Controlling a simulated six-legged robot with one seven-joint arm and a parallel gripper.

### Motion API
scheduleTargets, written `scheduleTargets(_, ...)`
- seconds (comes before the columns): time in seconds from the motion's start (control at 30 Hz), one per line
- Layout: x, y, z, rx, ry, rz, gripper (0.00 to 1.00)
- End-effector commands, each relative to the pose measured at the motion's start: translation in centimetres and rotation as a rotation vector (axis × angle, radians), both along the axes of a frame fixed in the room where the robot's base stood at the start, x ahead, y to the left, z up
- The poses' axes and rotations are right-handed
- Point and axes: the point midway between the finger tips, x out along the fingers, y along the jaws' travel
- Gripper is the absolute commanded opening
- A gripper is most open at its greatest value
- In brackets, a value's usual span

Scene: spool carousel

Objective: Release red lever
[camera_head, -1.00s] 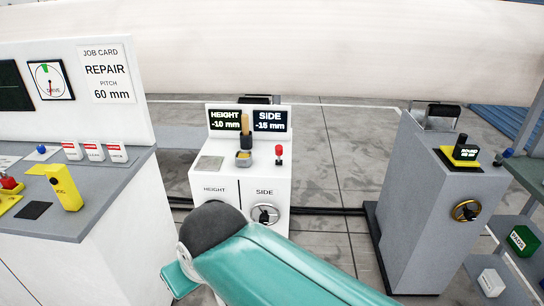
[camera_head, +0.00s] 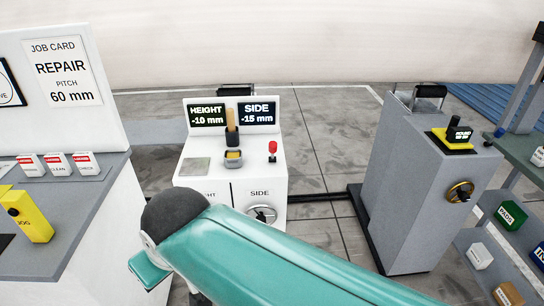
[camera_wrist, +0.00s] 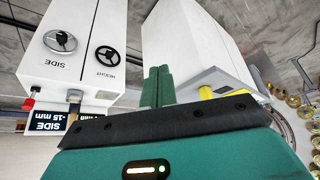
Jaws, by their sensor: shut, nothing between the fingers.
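The red lever (camera_head: 272,148) is a small red knob on a short stalk, at the right of the top of the white control pedestal (camera_head: 274,176). It also shows as a red spot at the left edge of the wrist view (camera_wrist: 28,103), which is upside down. My gripper (camera_wrist: 158,72) is shut and empty, its green fingers together. In that view it points between the white pedestal and another white cabinet, apart from the lever.
Displays read HEIGHT -10 mm (camera_head: 207,115) and SIDE -15 mm (camera_head: 257,113). A wooden-handled lever (camera_head: 232,130) stands left of the red one. A handwheel (camera_head: 262,213) is on the front. A grey cabinet (camera_head: 410,190) stands right, a grey-topped bench (camera_head: 60,220) left.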

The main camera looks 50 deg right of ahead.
Motion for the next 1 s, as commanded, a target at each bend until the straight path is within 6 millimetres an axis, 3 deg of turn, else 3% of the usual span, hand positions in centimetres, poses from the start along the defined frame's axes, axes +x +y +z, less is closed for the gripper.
scheduleTargets(0.27,0.1,-0.1,0.0,0.000,-0.001,-0.004,0.00)
scheduleTargets(0.37,1.2,-0.9,-0.3,-0.002,-0.020,-0.044,0.00)
scheduleTargets(0.47,3.4,-2.8,-0.9,-0.007,-0.071,-0.139,0.00)
scheduleTargets(0.7,11.8,-11.9,-3.7,0.010,-0.302,-0.444,0.00)
scheduleTargets(0.83,14.9,-17.3,-5.6,0.058,-0.442,-0.575,0.00)
scheduleTargets(1.0,17.0,-24.0,-8.5,0.171,-0.631,-0.714,0.00)
